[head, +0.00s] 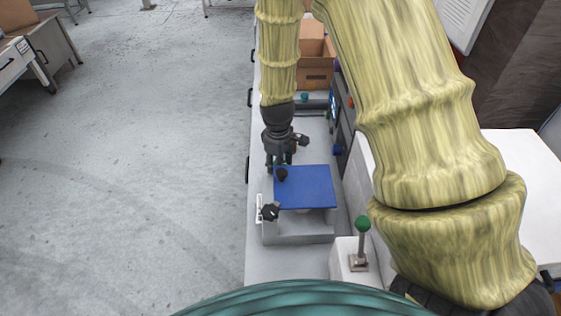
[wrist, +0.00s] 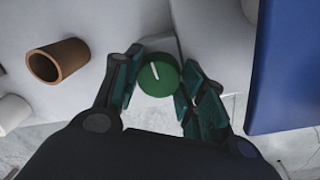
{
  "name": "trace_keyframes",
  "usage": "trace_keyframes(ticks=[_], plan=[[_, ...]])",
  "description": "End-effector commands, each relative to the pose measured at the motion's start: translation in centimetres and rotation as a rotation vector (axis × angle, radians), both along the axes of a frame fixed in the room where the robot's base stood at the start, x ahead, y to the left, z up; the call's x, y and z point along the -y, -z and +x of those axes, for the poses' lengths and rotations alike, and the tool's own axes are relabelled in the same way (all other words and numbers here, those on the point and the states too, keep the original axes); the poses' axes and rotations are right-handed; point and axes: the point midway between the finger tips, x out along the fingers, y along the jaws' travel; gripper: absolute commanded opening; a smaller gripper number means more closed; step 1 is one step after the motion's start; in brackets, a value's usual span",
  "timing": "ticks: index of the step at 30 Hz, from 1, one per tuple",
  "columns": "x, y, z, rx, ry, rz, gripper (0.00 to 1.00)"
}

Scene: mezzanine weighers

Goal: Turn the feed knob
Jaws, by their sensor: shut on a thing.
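The feed knob (wrist: 158,86) is a round green knob with a white pointer line, in the middle of the wrist view. The line points up and slightly left in that view. My gripper (wrist: 160,78) has its two dark teal fingers on either side of the knob, shut on it. In the head view my gripper (head: 280,162) points down just behind the blue plate of a grey scale-like unit. The knob is hidden there by my gripper.
The blue plate (head: 310,190) lies close in front of my gripper. A green-topped lever (head: 361,240) stands at the near right. A brown cup (wrist: 68,60) lies left of the knob in the wrist view. A cardboard box (head: 314,78) stands farther back. The floor at left is open.

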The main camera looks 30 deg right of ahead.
Motion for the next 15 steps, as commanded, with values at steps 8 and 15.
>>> trace_keyframes(ticks=[8,15], plan=[[-0.11,0.14,-0.27,-0.007,0.259,-0.001,0.17],[-0.17,0.18,-0.23,-0.007,0.488,-0.001,0.17]])
